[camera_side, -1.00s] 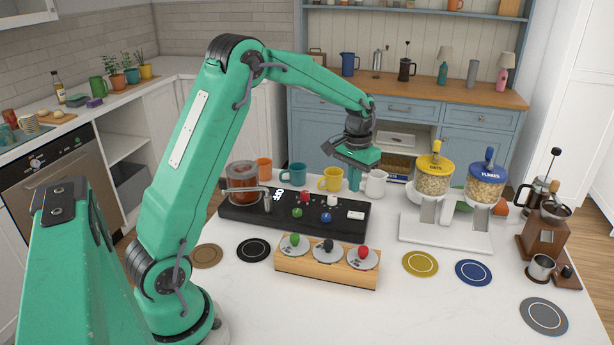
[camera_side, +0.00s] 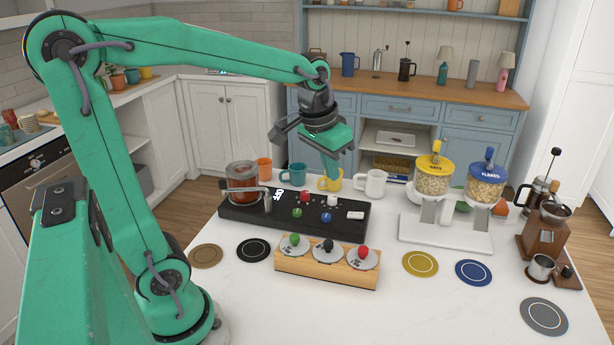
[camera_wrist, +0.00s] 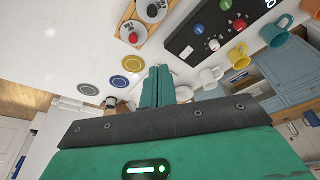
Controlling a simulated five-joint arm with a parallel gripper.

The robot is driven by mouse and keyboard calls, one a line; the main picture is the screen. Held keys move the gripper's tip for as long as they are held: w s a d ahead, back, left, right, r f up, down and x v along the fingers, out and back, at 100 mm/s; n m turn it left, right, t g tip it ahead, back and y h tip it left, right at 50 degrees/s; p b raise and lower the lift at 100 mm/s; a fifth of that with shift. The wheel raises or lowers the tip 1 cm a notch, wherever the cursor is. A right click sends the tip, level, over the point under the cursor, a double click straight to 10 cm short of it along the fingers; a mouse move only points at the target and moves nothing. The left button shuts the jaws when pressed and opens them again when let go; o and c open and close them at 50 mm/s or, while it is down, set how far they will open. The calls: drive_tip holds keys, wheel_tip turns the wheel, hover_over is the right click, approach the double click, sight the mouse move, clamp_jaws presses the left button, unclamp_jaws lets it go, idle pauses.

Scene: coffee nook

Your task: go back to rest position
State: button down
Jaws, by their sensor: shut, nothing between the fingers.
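My gripper (camera_side: 333,180) is green and hangs above the back of the white table, in front of the yellow mug (camera_side: 330,184) in the side view. Its fingers are together with nothing between them. In the wrist view the closed fingers (camera_wrist: 158,88) point away over the table. My arm reaches across from the left, with its upper link raised high and its forearm nearly level. Whether the fingertips touch the yellow mug is hard to tell from the side view; in the wrist view the yellow mug (camera_wrist: 276,32) is apart from them.
Behind the black console (camera_side: 240,213) stand an orange mug (camera_side: 264,169), a teal mug (camera_side: 293,174) and a white mug (camera_side: 371,183). A wooden rack (camera_side: 300,268) with several coloured knobs is in front. A cereal dispenser (camera_side: 440,232) and a coffee grinder (camera_side: 545,232) stand right.

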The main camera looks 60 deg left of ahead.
drive_tip(key=s+d+m+t, duration=0.1)
drive_tip(key=s+d, duration=0.3)
drive_tip(key=s, duration=0.8)
drive_tip(key=shift+s+d+f+t, duration=0.15)
drive_tip(key=shift+s+t, duration=0.2)
drive_tip(key=shift+t, duration=0.35)
